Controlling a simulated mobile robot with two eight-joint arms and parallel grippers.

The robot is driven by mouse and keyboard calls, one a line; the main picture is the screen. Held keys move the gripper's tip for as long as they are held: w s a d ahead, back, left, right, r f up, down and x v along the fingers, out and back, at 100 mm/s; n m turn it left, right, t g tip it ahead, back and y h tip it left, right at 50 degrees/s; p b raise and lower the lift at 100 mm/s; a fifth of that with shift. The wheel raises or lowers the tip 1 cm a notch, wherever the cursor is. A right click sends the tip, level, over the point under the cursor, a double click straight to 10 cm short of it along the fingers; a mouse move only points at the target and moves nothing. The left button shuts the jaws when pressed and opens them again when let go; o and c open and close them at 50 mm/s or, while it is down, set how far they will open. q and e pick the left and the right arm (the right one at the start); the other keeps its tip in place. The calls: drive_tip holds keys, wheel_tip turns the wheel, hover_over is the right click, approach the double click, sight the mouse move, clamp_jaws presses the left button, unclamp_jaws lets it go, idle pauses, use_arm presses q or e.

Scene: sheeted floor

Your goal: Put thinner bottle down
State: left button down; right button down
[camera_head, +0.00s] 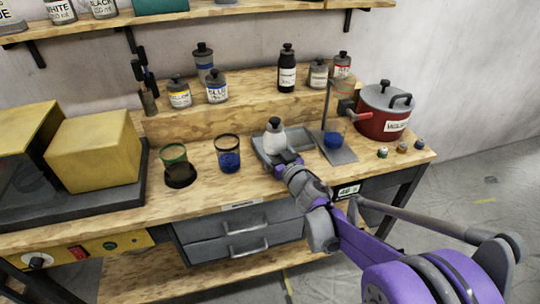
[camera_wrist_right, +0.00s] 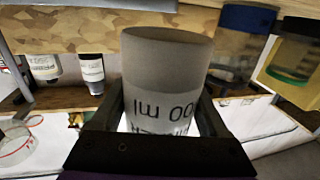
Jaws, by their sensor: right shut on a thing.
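The thinner bottle, a pale bottle with a dark cap (camera_head: 274,138), is upright at the grey tray (camera_head: 301,148) on the workbench. My right gripper (camera_head: 285,159) is shut on it from the front right. In the right wrist view the bottle (camera_wrist_right: 165,70) fills the middle between the dark fingers (camera_wrist_right: 160,112), and its "ml" print reads upside down. I cannot tell whether the bottle's base touches the tray. The left gripper is out of view.
A glass of blue liquid (camera_head: 229,158) and a green-rimmed glass (camera_head: 175,166) stand left of the tray. A stand (camera_head: 340,153) with a blue-filled vessel and a red pot (camera_head: 384,118) are to its right. Several bottles line the raised shelf behind. Bare wood (camera_head: 215,190) lies in front.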

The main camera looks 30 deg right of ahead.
sight(270, 153)
drive_tip(key=shift+f, duration=1.6)
drive_tip(key=shift+f+b, duration=0.1)
drive_tip(key=shift+b, duration=0.25)
unclamp_jaws()
